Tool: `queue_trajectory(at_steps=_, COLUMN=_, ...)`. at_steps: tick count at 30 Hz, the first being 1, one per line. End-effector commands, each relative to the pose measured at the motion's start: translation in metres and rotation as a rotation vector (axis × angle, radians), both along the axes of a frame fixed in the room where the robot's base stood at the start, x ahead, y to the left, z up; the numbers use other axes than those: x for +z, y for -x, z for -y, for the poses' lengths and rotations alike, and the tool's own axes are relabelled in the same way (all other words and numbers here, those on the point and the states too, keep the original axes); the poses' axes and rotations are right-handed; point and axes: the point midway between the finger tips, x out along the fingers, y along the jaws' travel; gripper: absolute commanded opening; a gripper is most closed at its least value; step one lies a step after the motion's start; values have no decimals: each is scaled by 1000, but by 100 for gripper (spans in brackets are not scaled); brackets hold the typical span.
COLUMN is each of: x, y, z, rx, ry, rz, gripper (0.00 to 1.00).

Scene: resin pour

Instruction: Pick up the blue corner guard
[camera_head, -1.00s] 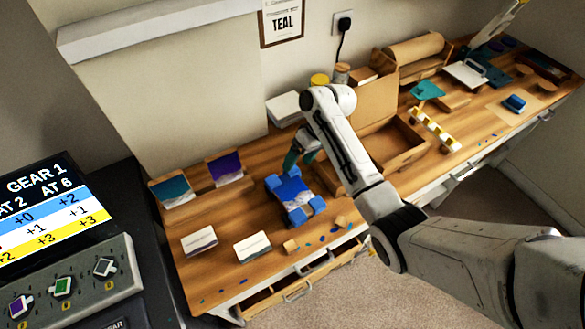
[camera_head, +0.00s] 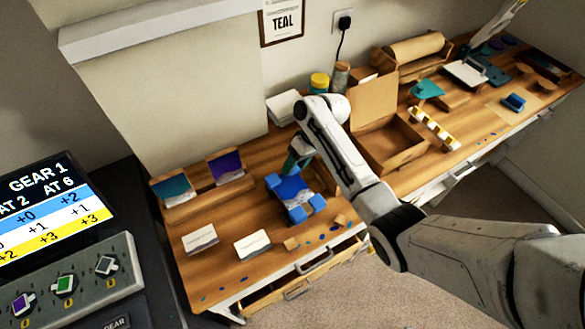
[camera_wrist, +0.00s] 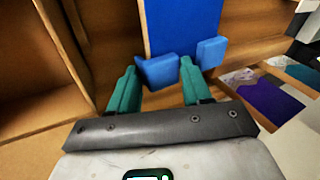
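A blue panel (camera_head: 291,190) with blue corner guards lies on the workbench, left of centre in the head view. Corner guards show at its left (camera_head: 273,181), right (camera_head: 318,202) and front (camera_head: 297,216). My gripper (camera_head: 293,164) is at the panel's far edge, partly hidden by my arm. In the wrist view, the blue panel (camera_wrist: 183,25) is ahead of my gripper (camera_wrist: 158,67). Its two teal fingers are apart, with one blue corner guard (camera_wrist: 158,72) at the gap between their tips. I cannot tell whether they touch it. Another guard (camera_wrist: 211,52) is just right of the right finger.
An open cardboard box (camera_head: 392,150) stands right of my arm. Purple (camera_head: 226,166) and teal (camera_head: 172,187) sample cards stand at the left. A yellow-lidded jar (camera_head: 319,82) stands behind.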

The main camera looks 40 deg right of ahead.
Motion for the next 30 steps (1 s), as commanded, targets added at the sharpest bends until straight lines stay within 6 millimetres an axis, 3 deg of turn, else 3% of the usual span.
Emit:
queue_trajectory(at_steps=3, x=0, y=0, z=0, rx=-1, ry=1, rz=1, gripper=20)
queue_trajectory(at_steps=8, x=0, y=0, z=0, rx=-1, ry=1, rz=1, gripper=18)
queue_trajectory(at_steps=9, x=0, y=0, z=0, rx=-1, ry=1, rz=1, gripper=14)
queue_trajectory(at_steps=17, x=6, y=-1, z=1, rx=-1, ry=1, rz=2, gripper=13)
queue_trajectory(at_steps=30, x=82, y=-1, z=0, rx=0, ry=2, rz=3, gripper=12)
